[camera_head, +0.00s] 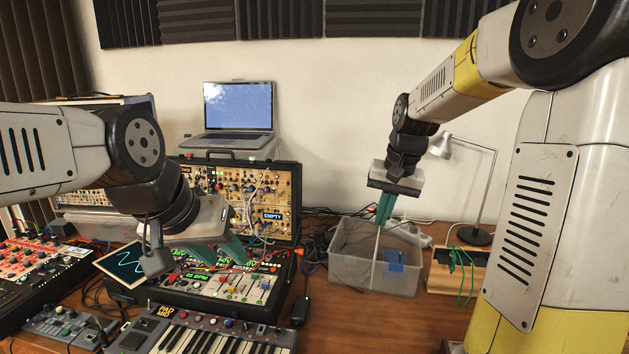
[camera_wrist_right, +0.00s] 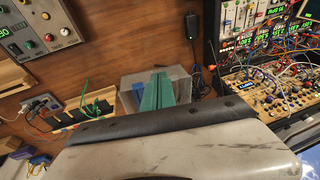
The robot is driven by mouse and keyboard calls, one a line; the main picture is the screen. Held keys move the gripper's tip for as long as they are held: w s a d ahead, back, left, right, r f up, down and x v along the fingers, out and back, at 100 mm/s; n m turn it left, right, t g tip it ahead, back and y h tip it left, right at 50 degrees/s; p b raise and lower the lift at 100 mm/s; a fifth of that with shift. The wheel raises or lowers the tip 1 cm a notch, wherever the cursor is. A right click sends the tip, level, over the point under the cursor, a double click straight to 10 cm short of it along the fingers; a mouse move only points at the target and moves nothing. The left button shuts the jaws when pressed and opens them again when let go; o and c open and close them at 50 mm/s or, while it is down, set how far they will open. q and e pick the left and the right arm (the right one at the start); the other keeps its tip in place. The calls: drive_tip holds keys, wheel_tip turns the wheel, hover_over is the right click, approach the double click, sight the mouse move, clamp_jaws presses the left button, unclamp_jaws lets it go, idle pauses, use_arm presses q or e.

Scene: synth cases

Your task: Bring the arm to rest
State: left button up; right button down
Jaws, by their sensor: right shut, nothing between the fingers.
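My right gripper (camera_head: 384,209) points down above a clear plastic bin (camera_head: 345,268), with its green fingers shut together and nothing between them. In the right wrist view its fingers (camera_wrist_right: 158,92) lie side by side in front of the bin (camera_wrist_right: 200,82). My left gripper (camera_head: 232,250) hangs over the synth gear at the left, its green fingers seen from the side. I cannot tell whether the left fingers are apart or what they touch.
A modular synth case (camera_head: 284,190) stands behind a lower case with sliders (camera_head: 225,287). A keyboard (camera_head: 210,338) lies in front. A laptop (camera_head: 238,108) stands at the back. A desk lamp (camera_head: 475,236) and a wooden cable rack (camera_head: 455,277) are right of the bin. Bare table (camera_head: 380,328) shows in front.

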drive_tip(key=s+a+r+n+t, duration=0.1)
drive_tip(key=s+r, duration=0.1)
drive_tip(key=s, duration=0.8)
drive_tip(key=s+a+r+n+t, duration=0.1)
drive_tip(key=s+r+n+t, duration=0.1)
drive_tip(key=s, duration=0.9)
drive_tip(key=shift+r+t+y, duration=0.2)
drive_tip(key=shift+t+y, duration=0.1)
